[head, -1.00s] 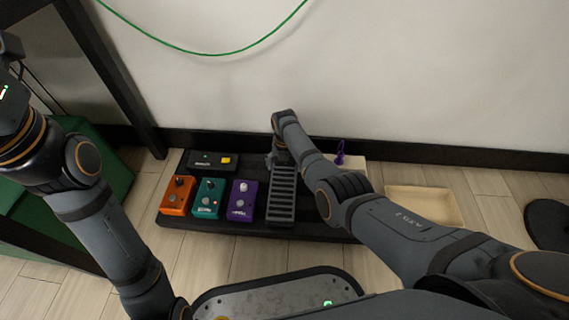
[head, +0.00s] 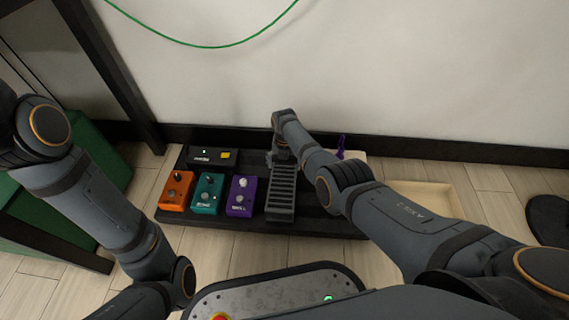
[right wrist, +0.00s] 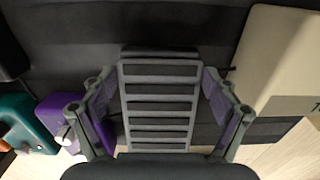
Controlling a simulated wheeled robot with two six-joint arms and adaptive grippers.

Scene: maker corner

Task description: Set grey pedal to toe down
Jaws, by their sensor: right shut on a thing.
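The grey pedal (head: 281,196) is a long ribbed treadle on the dark pedalboard (head: 325,229), right of the purple pedal. My right gripper (head: 282,157) is at its far end, the end by the wall, with the wrist above it. In the right wrist view the ribbed grey pedal (right wrist: 159,112) lies between the two fingers of my right gripper (right wrist: 160,100), which is shut on its sides. The pedal's tilt is hard to judge from above. My left arm shows at the left, but its gripper is out of view.
Orange (head: 177,190), teal (head: 208,194) and purple (head: 241,196) pedals stand left of the grey one. A black box with a yellow button (head: 209,155) sits behind them. A shallow beige tray (head: 428,198) lies on the floor at right.

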